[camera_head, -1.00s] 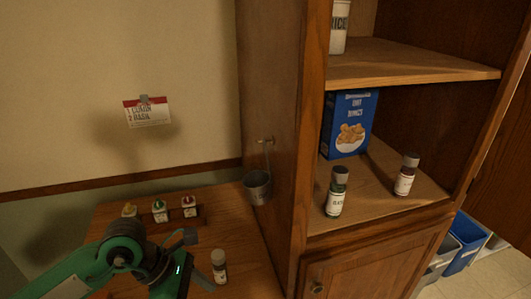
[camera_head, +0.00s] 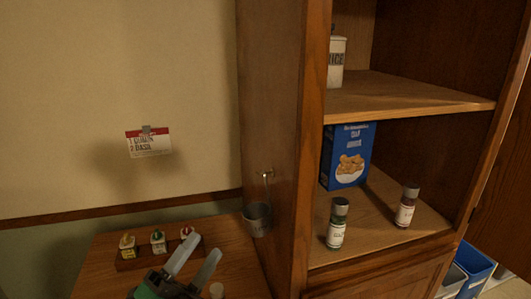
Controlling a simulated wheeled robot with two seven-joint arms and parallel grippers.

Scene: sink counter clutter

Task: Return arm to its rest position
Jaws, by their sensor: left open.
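My left gripper (camera_head: 193,264) shows at the bottom of the head view, over the wooden counter. Its two pale fingers are apart with nothing between them, and they point up and to the right. The rest of my left arm is mostly below the view. My right gripper is not in view.
A metal cup (camera_head: 257,219) hangs on the cabinet side. The cabinet shelf holds a blue box (camera_head: 346,157) and two spice jars (camera_head: 337,223) (camera_head: 407,207). A card (camera_head: 148,145) hangs on the wall.

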